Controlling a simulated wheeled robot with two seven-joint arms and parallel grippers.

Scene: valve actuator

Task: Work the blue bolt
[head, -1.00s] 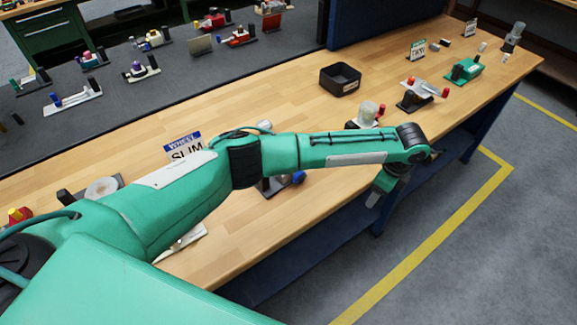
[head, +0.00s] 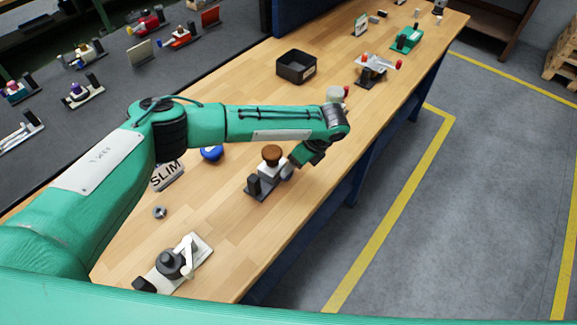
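A blue round part (head: 211,154) shows just below my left forearm, beside the SLIM sign; the arm hides what is around it, and I cannot tell whether it is the blue bolt. My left gripper (head: 290,168) hangs at the end of the arm. It points down and left, close to the right side of a grey-and-black device with a brown knob (head: 272,152). I cannot tell whether it touches that device, and its fingers are too small to read. My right gripper is not in view.
A white plate with a grey round fitting and white lever (head: 188,257) is at the near edge. A small metal piece (head: 159,212) lies on the wooden table. A black bin (head: 296,67) and a red-ended device (head: 377,66) stand farther back. The sign (head: 167,176) is partly hidden.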

